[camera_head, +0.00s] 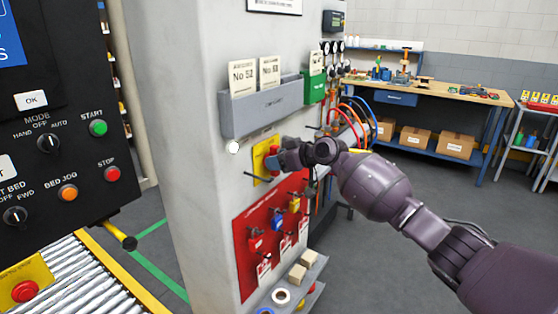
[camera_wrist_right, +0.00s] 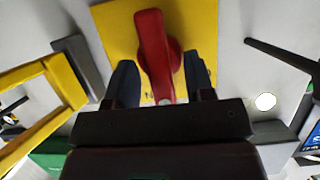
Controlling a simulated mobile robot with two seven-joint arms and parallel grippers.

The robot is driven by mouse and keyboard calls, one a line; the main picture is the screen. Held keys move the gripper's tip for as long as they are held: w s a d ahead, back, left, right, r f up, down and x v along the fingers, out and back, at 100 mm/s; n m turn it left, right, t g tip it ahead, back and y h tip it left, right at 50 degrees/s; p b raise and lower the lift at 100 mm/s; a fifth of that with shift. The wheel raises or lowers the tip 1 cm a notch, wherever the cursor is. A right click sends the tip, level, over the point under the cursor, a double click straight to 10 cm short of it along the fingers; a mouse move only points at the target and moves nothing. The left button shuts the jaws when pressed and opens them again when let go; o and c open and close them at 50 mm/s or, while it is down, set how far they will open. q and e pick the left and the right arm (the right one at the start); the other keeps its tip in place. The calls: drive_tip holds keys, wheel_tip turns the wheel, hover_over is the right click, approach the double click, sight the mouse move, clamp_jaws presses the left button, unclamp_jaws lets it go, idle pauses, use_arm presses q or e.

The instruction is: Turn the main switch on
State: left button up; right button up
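The main switch is a red rotary handle (camera_wrist_right: 152,40) on a yellow plate (camera_wrist_right: 205,28) in the right wrist view. In the head view its yellow plate (camera_head: 258,164) sits on the side of a grey-white column, with the red handle partly hidden by my right gripper. My right gripper (camera_wrist_right: 161,72) has its two dark fingers apart, one on each side of the handle. A narrow gap seems to show on both sides, so the fingers do not look clamped. My right gripper (camera_head: 280,158) reaches the switch from the right in the head view. My left gripper is out of view.
A red lockout board (camera_head: 243,262) with padlocks and tags hangs below the switch. A grey document holder (camera_head: 262,108) is above it. A black control panel (camera_head: 75,130) stands at left over a roller conveyor (camera_head: 85,285). A workbench (camera_head: 450,92) is at the back.

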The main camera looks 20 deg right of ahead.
drive_tip(key=shift+d, duration=0.1)
drive_tip(key=p+v, duration=0.1)
drive_tip(key=v, duration=1)
drive_tip(key=shift+w, duration=0.1)
idle(0.4)
drive_tip(key=s+a+f+m+t+h, duration=0.1)
drive_tip(key=s+a+f+t+h, duration=0.1)
drive_tip(key=s+f, duration=0.5)
drive_tip(key=s+a+f+m+t+h, duration=0.1)
drive_tip(key=s+a+f+t+h, duration=0.15)
drive_tip(key=s+f, duration=0.5)
drive_tip(key=s+d+f+m+g+h, duration=0.1)
drive_tip(key=s+f+m+g+h, duration=0.1)
drive_tip(key=s+f, duration=0.8)
drive_tip(key=s+d+f+m+g+h, duration=0.1)
drive_tip(key=s+f+m+g+h, duration=0.1)
drive_tip(key=s+f, duration=0.9)
drive_tip(key=s, duration=0.6)
